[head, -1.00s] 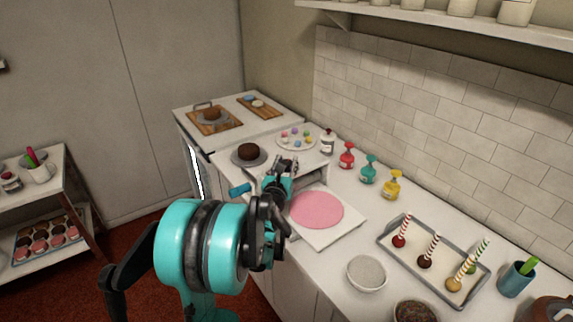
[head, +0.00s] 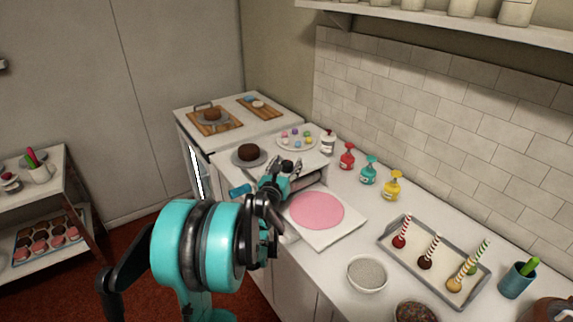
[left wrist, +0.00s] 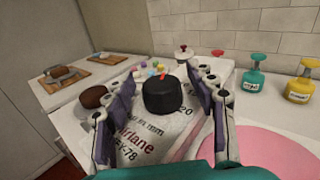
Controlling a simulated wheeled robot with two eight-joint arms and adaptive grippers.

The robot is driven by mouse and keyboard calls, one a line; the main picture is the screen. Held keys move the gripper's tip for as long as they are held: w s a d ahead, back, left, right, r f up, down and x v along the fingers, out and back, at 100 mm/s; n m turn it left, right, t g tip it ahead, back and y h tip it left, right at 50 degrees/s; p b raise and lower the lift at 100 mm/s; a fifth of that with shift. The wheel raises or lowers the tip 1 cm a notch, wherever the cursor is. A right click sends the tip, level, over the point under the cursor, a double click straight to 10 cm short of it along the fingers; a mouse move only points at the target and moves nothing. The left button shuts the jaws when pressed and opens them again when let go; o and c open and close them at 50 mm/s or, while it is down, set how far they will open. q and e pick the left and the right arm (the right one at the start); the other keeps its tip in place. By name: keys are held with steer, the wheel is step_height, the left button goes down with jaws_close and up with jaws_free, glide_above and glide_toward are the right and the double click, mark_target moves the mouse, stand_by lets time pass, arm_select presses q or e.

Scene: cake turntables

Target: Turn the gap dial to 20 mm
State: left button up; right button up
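The gap dial (left wrist: 162,96) is a black round knob with a red mark at its far top edge in the left wrist view. It stands on the white machine's printed top (left wrist: 150,130), with a "20" and "mm" printed at its near right. My left gripper (left wrist: 160,82) is open, with one purple-padded finger on each side of the dial and a small gap visible. In the head view my left gripper (head: 289,174) is over the machine, behind the pink disc (head: 316,210). The dial is largely hidden there. My right gripper is not in view.
A brown cake (head: 248,152) stands beyond the machine, beside a plate of coloured sweets (head: 296,139). Red, teal and yellow bottles (head: 369,170) line the wall. A white bowl (head: 367,274) and a cake-pop tray (head: 437,280) are on the near counter.

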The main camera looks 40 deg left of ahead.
arm_select(q)
steer(key=shift+s, duration=0.15)
steer(key=v, duration=1.1)
steer(key=shift+s+d, duration=0.15)
steer(key=shift+s, duration=0.25)
